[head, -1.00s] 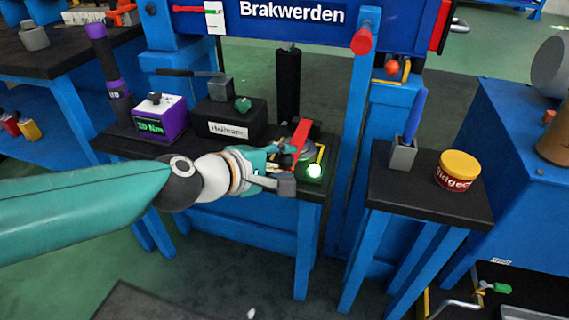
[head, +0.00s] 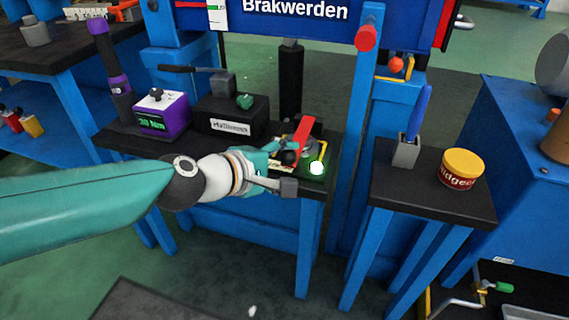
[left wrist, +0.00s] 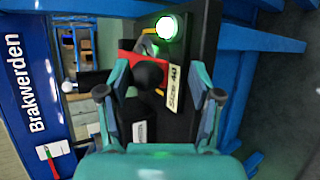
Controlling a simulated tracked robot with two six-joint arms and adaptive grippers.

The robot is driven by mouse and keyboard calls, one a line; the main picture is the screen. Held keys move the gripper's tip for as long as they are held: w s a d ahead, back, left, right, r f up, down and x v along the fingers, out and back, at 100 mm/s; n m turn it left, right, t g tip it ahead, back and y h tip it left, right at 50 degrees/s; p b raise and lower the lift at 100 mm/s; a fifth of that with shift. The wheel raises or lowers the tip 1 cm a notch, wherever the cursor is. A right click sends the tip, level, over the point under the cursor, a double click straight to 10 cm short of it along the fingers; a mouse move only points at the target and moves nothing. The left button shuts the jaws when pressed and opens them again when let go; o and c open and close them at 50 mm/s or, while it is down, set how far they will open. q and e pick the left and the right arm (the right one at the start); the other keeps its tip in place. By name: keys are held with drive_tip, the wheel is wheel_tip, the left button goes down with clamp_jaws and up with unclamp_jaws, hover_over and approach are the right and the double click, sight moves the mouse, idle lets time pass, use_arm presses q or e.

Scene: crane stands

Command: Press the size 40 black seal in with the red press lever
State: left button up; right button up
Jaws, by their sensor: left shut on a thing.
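The red press lever (head: 304,131) stands on the small press at the right end of the black-topped bench. Its black knob (head: 290,157) sits at my left gripper (head: 280,160), and the knob also shows in the left wrist view (left wrist: 148,75) between the two teal fingers. A lit green-white lamp (head: 316,168) is at the press's front corner. The black seal cannot be made out. My right gripper is not in view.
A purple torque box (head: 163,116) and a black Hallmann box (head: 231,118) stand left of the press. A blue upright (head: 352,110) separates it from a small table (head: 440,198) with a yellow-lidded tub (head: 461,169) and a brush holder (head: 406,151).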

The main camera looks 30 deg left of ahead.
use_arm(q)
drive_tip(key=shift+s+d, duration=0.1)
drive_tip(key=shift+s, duration=0.05)
drive_tip(key=shift+s+r, duration=0.35)
drive_tip(key=shift+s, duration=0.15)
drive_tip(key=v, duration=1)
drive_tip(key=shift+s+a, duration=0.2)
drive_tip(key=shift+a, duration=0.2)
drive_tip(key=shift+r, duration=0.1)
